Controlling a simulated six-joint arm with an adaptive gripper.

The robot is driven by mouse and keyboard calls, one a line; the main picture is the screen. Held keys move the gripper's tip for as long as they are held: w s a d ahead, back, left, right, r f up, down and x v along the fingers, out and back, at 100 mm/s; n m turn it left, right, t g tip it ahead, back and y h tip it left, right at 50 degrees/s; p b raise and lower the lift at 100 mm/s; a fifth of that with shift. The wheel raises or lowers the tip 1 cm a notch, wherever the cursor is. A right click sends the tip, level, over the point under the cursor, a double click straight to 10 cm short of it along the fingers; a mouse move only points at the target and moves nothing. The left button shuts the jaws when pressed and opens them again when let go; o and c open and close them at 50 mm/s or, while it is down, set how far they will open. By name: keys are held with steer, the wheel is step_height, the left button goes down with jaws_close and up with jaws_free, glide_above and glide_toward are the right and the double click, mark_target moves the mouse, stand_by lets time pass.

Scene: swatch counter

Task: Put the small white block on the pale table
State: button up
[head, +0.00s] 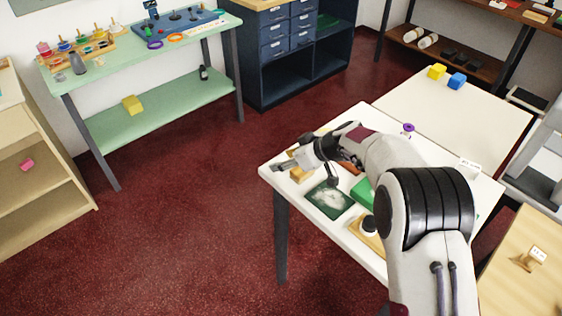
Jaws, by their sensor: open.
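I cannot make out a small white block for certain. The pale table (470,113) is a cream top at the right, behind and adjoining the white counter (283,181) at which my arm works. A yellow block (437,71) and a blue block (457,81) sit near its far edge. My gripper (284,166) is open above the counter's left end, close to a tan wooden piece (300,174). It looks empty, though the fingertips are small in the picture. My arm hides much of the counter's middle and right.
The counter holds a dark green mat (330,200) with a whitish patch, a bright green object (363,192), a wooden piece with a black-and-white round top (369,226), and a purple spool (408,130). A small label card (468,167) stands right. The pale table's middle is clear.

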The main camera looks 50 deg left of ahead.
stand_by(0.3)
steer(key=c, duration=0.9)
steer(key=shift+r, duration=0.15)
steer(key=shift+r, duration=4.9)
